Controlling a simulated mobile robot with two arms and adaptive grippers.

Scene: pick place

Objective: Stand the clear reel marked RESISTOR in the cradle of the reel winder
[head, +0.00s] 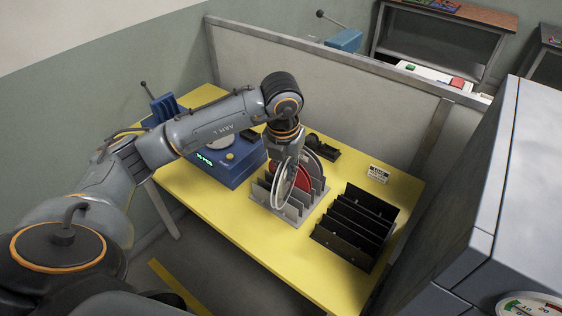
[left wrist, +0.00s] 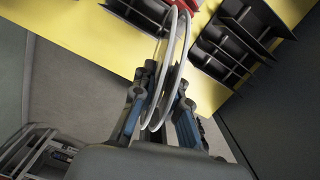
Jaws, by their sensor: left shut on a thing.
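A clear reel with a pale rim (head: 276,193) stands on edge in my left gripper (head: 284,158), at the grey slotted rack (head: 290,219). In the left wrist view the reel (left wrist: 162,85) shows edge-on between the two fingers (left wrist: 160,97), which are shut on it. No marking on it can be read. I cannot tell whether its lower edge is still in a slot. The blue reel winder (head: 233,178), with a green display, is left of the rack. A blue slotted piece (head: 165,108) and a crank stand at its far left. My right gripper is not in view.
A red reel (head: 304,179) and a grey one (head: 314,163) stand in the rack beside the held reel. An empty black rack (head: 356,225) is to the right. A small sign (head: 378,174) and a grey partition (head: 330,85) are behind. The yellow table's front left is clear.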

